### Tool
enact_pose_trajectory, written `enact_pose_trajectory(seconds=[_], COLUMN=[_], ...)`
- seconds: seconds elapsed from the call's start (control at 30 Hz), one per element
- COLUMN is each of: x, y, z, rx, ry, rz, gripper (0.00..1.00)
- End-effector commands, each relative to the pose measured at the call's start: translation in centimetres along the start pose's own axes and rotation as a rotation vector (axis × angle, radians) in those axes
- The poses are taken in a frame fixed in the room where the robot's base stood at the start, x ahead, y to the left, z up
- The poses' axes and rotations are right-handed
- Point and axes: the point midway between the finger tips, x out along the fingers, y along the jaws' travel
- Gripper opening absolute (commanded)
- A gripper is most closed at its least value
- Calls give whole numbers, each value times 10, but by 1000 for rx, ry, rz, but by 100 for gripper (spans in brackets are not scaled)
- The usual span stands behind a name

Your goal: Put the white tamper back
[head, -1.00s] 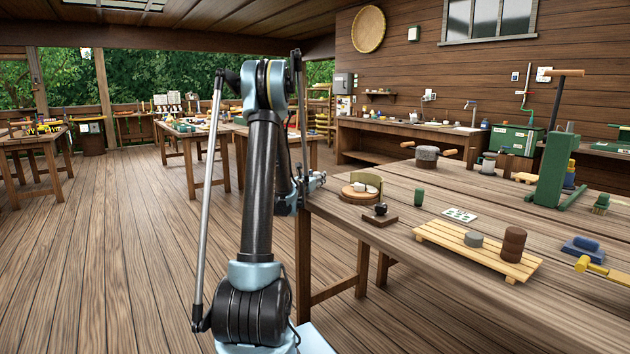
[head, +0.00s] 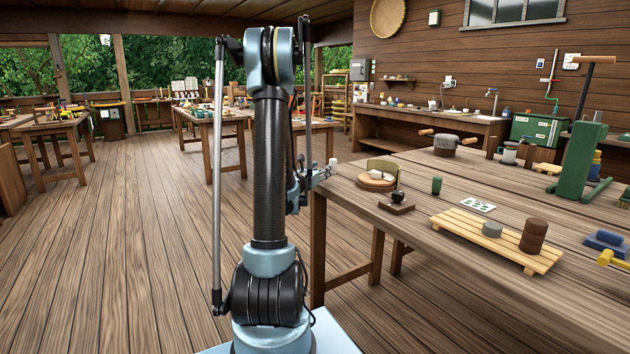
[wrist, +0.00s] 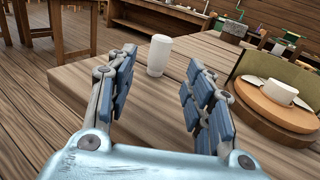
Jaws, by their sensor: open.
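The white tamper (wrist: 159,55) is a plain white cylinder standing upright near the table's corner in the wrist view. It appears as a small white shape (head: 332,162) beside my gripper in the head view. My gripper (wrist: 163,68) is open, with blue-padded fingers on either side of the view. The tamper appears between and beyond the fingertips, and nothing is held. A round wooden stand (wrist: 286,112) is to the right, with an olive curved panel, a white round piece and flat white shapes on it. The stand also shows in the head view (head: 371,183).
On the workbench (head: 340,196) are a black-knobbed block (head: 397,203), a green cup (head: 436,185), a white card (head: 477,204) and a slatted yellow rack (head: 465,234). A green press (head: 580,160) stands farther right. The floor left of the bench is open.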

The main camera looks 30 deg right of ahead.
Motion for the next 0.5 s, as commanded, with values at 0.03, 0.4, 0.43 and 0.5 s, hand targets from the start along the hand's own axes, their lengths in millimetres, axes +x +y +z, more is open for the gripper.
enact_pose_trajectory(seconds=[0.03, 0.4, 0.43, 0.5], x=[-4, -82, -92, -117], y=[3, 107, 116, 138], z=[3, 68, 72, 78], rx=[-14, -515, -566, -689], ry=[-3, -145, -161, -202], rz=[12, 385, 421, 505], gripper=[48, 48, 48, 48])
